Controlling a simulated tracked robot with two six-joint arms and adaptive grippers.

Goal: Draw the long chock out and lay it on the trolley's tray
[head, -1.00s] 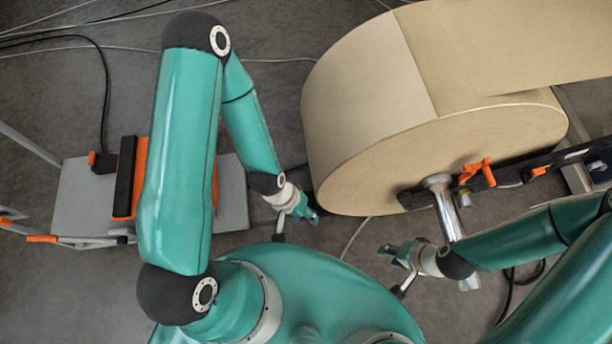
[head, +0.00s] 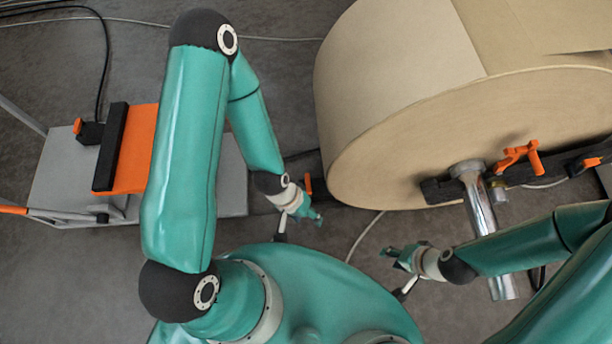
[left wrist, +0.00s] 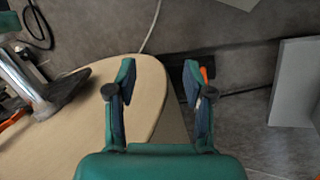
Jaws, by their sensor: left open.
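A small orange piece (head: 308,184) shows beside the foot of the big paper roll, just past my left gripper. In the left wrist view a similar orange piece (left wrist: 205,74) sits by a dark strip at the roll's edge; it may be the long chock's handle, but most of it is hidden. My left gripper (head: 314,217) is open and empty; its two fingers (left wrist: 158,80) stand apart in the wrist view, in front of the roll's edge. My right gripper (head: 390,251) is near the shaft; its jaw state is unclear. The trolley's grey tray (head: 234,185) is at the left.
The paper roll (head: 400,100) fills the upper right, its metal shaft (head: 482,205) jutting toward me. An orange clamp handle (head: 520,155) sits on a dark bar by the shaft. An orange-and-black item (head: 138,150) lies on the trolley. Cables run over the floor.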

